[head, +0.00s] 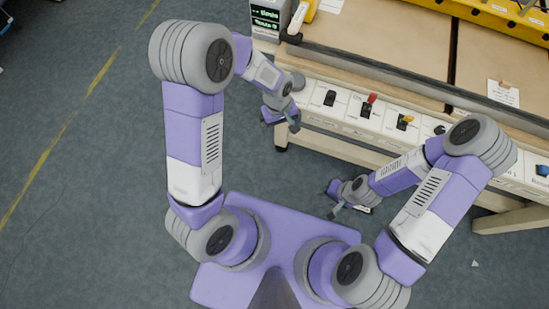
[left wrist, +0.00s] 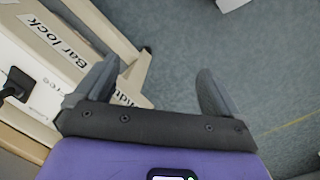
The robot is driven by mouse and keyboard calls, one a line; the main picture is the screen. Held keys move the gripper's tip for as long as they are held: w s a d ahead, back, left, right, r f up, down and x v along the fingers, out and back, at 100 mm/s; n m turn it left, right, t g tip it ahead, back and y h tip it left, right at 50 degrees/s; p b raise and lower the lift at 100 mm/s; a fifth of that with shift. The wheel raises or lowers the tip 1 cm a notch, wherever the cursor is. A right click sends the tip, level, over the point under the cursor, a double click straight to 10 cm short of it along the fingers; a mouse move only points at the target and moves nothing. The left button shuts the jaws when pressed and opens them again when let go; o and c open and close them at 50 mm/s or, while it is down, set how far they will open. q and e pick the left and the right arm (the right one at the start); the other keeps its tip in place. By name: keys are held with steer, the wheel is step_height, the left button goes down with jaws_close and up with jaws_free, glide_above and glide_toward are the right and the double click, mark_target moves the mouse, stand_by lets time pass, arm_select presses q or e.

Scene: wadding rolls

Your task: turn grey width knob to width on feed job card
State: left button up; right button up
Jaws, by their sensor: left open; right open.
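My left gripper (head: 281,124) is open and empty beside the left end of the pale control panel (head: 347,122), over the floor. In the left wrist view its two fingers (left wrist: 158,70) stand apart with floor between them. A "Bar lock" label (left wrist: 62,42) is readable there, and a label ending in "idth" (left wrist: 104,88) is partly covered by a finger. I cannot make out the grey width knob; my left wrist covers the panel's left end in the head view. A white card (head: 503,94) lies on the bench, its writing too small to read. My right gripper (head: 332,203) is open, low in front of the panel.
The panel carries a black switch (head: 330,98), a red-topped one (head: 369,104) and a yellow-topped one (head: 404,122). A blue knob (head: 542,170) is at far right. A grey display box (head: 267,18) stands at the bench's left end. Open floor lies left.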

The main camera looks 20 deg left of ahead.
arm_select(q)
steer(key=s+f+m+h+b, duration=0.1)
steer(key=s+f, duration=0.3)
steer(key=f, duration=0.3)
steer(key=s+d+f+m+h+b, duration=0.1)
steer(key=s+f+m, duration=0.1)
steer(key=s+f, duration=0.2)
step_height(320, 180, down, 3)
steer(key=shift+s+f+b, duration=0.2)
steer(key=shift+s+b, duration=0.1)
steer(key=shift+s, duration=0.1)
steer(key=shift+m+t+h, duration=0.4)
steer(key=shift+m, duration=0.4)
steer(key=s, duration=0.1)
steer(key=s+f, duration=0.1)
steer(key=s, duration=0.1)
steer(key=s+f, duration=0.1)
steer(key=shift+s+d+f, duration=0.25)
steer(key=shift+d, duration=0.1)
